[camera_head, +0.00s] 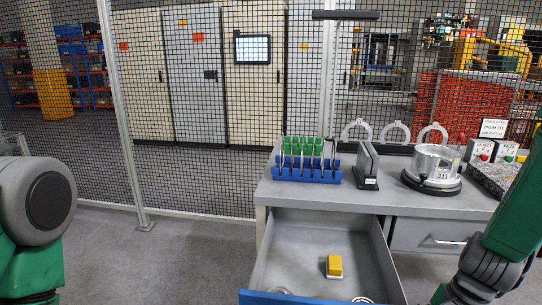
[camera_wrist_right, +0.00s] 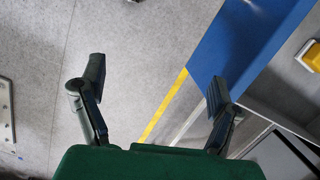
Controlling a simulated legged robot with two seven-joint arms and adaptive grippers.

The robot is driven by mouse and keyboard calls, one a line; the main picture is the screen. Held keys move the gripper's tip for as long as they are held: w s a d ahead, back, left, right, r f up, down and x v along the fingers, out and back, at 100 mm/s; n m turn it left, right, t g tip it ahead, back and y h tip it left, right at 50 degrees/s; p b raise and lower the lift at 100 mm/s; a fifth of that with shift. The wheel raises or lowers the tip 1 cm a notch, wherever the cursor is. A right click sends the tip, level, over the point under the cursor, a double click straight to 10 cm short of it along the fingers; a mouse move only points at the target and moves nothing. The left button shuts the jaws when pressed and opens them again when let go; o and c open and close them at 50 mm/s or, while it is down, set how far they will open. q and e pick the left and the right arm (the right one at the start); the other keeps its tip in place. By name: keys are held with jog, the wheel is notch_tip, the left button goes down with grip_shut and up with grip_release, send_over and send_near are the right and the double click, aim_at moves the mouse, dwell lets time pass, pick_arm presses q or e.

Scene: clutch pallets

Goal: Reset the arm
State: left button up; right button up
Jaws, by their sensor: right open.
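My right gripper (camera_wrist_right: 156,90) is open and empty in the right wrist view. Its two dark fingers are spread wide over the grey floor, with the right finger near the blue front of the open drawer (camera_wrist_right: 235,50). In the head view my right arm, green with dark grey joints, comes in at the lower right beside the workbench. Its fingers cannot be made out there. My left arm shows as a green and grey link at the left edge of the head view. My left gripper is out of view.
The open drawer (camera_head: 272,254) holds a yellow block (camera_head: 334,266). On the workbench (camera_head: 310,194) stand a blue rack (camera_head: 306,175) with green-topped parts, a dark upright holder (camera_head: 367,168) and a round metal housing (camera_head: 434,166). A mesh fence (camera_head: 180,100) runs behind. Floor left of the bench is clear.

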jog(key=s+a+f+n+h+b, duration=0.1)
jog(key=s+a+f+n+b, duration=0.2)
jog(key=s+f+n, duration=0.6)
jog(key=s+a+f+n+h+b, duration=0.1)
jog(key=s+a+f+n+b, duration=0.2)
jog(key=s+f+n, duration=0.6)
notch_tip(320, 180, down, 4)
jog(key=shift+f+t+b, duration=0.1)
jog(key=shift+t+b, duration=0.2)
jog(key=shift+b, duration=0.65)
jog(key=shift+w+d, duration=0.1)
jog(key=shift+d, duration=0.05)
